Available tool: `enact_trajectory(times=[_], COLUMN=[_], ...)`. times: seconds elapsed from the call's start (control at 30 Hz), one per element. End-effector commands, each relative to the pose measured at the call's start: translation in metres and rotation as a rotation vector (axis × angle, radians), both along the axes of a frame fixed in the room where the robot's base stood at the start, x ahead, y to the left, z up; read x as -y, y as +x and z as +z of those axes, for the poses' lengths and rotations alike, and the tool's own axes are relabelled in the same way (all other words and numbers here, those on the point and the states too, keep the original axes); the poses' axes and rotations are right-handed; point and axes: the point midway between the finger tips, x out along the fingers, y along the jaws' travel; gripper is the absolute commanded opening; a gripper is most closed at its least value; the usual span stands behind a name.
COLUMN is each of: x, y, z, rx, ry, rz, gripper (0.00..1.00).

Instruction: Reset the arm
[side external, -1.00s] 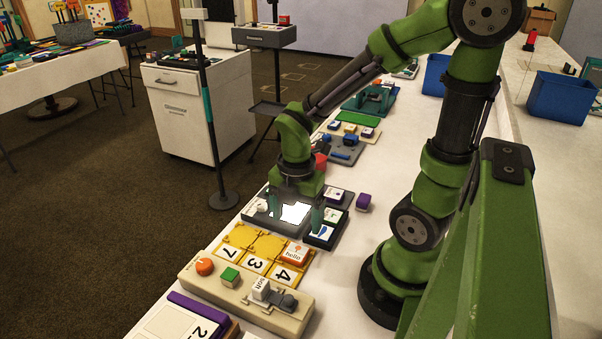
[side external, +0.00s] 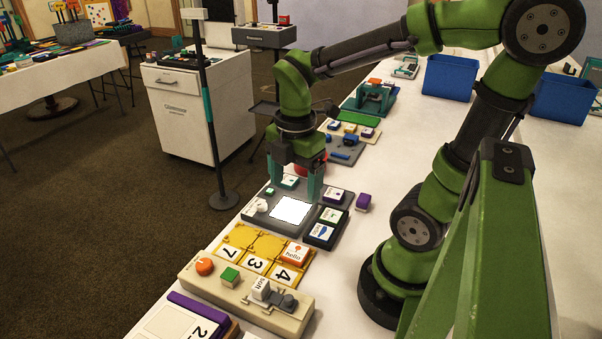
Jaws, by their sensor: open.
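My gripper (side external: 294,190) hangs pointing down above the dark grey board (side external: 263,226) with a bright white lit square (side external: 291,210). The fingertips appear to be above the far part of the board; the exact height is hard to tell. A small white and green block (side external: 289,182) shows behind and between the fingers. A white knob-like piece (side external: 262,205) sits at the board's left. My arm is raised and bent, reaching left from its base on the white table.
Nearer the camera are a yellow tray (side external: 240,239) with number cards and a beige board (side external: 215,283) with an orange knob and green block. Blue bins (side external: 450,77) stand behind.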

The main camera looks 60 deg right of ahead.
Motion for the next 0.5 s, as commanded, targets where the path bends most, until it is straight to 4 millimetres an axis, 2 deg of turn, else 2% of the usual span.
enact_trajectory(times=[0.27,0.5], x=[-0.004,-0.016], y=[0.008,0.012], z=[0.007,0.029], rx=[0.146,0.266], ry=[0.1,0.351], rz=[-0.737,-1.365], gripper=[0.82,0.82])
